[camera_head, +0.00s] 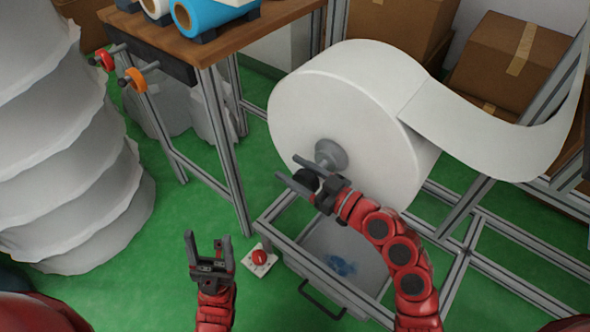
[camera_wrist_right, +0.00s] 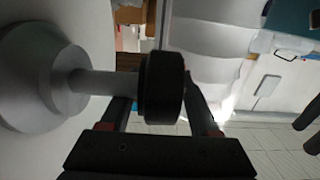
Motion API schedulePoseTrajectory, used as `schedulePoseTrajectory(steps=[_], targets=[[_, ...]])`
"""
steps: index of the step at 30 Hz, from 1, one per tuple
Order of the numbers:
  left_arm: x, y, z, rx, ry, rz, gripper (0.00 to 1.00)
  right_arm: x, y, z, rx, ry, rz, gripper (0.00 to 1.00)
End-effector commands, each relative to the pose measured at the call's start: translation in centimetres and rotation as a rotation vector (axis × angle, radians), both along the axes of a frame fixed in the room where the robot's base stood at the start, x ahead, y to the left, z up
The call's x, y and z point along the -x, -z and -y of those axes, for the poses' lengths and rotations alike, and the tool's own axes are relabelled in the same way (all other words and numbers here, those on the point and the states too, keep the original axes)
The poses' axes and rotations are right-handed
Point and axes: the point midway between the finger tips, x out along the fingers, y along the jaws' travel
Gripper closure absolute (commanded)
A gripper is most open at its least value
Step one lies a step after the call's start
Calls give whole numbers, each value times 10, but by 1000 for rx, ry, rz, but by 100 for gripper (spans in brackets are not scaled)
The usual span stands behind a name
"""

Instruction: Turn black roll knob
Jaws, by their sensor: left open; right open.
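The black roll knob (camera_head: 306,180) sits at the end of a grey shaft and hub (camera_head: 330,154) on the face of a large white roll (camera_head: 335,105). My right gripper (camera_head: 292,172) is at the knob, with its fingers open on either side of it. In the right wrist view the knob (camera_wrist_right: 162,88) lies in front of and between the open fingers (camera_wrist_right: 160,110); contact cannot be told. My left gripper (camera_head: 207,245) is open and empty above the green floor, left of the frame.
A wooden table (camera_head: 205,42) with blue and white rolls stands at the upper left. A red button (camera_head: 260,256) on a white base is near the metal frame (camera_head: 290,262). White stacked sacks (camera_head: 65,150) fill the left; cardboard boxes (camera_head: 515,60) stand behind.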

Motion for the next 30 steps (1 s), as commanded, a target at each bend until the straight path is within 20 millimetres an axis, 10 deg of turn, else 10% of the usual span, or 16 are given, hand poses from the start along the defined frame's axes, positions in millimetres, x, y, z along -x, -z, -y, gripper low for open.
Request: schedulePoseTrajectory(steps=[8, 18, 30], targets=[[0, 0, 0, 0, 0, 0, 36, -1, 0, -1, 0, 1, 0, 38], [0, 0, 0, 0, 0, 0, 36, -1, 0, -1, 0, -1, 0, 99], [-1, -10, 0, 12, 0, -7, 36, 0, -2, -2, 29, -3, -21, 100]])
